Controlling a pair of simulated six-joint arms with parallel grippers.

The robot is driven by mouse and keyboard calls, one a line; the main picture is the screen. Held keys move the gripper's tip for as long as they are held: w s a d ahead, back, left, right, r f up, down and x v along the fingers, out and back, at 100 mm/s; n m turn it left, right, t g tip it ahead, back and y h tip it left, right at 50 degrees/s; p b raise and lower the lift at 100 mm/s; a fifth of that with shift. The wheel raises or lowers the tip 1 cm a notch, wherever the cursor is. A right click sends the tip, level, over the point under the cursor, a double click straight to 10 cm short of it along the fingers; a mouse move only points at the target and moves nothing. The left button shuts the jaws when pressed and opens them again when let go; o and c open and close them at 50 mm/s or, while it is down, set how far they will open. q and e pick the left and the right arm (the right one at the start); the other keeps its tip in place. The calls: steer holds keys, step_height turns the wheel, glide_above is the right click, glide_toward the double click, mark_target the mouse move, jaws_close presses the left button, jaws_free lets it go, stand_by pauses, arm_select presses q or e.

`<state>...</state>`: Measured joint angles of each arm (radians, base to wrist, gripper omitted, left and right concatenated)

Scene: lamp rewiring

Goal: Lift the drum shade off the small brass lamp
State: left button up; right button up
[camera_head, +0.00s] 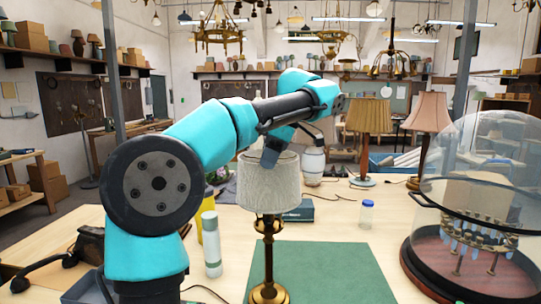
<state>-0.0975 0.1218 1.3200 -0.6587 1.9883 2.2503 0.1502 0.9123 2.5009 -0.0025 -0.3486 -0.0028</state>
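The small brass lamp (268,250) stands upright on the bench, its round foot at the near edge of a green mat (330,272). Its pale grey fabric drum shade (268,188) is at the top of the lamp, above the brass fitting. My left arm reaches over from the left, and my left gripper (270,154) points down at the top rim of the shade. The gripper's dark tip overlaps the rim in this view. I cannot tell whether it touches the shade or how far its fingers are apart. My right gripper is not in view.
A glass dome (495,180) over a small chandelier stands at the right. A pleated-shade lamp (368,116) and a pink-shade lamp (428,112) stand behind. A white cylinder (211,245) is left of the lamp; a small jar (366,214) is right. The mat's right part is clear.

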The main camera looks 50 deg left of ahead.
mark_target(263, 177)
arm_select(q)
steer(key=shift+x, duration=2.1)
steer(key=shift+c, duration=0.3)
jaws_close()
steer(key=shift+r, duration=0.2)
steer(key=shift+r, duration=0.85)
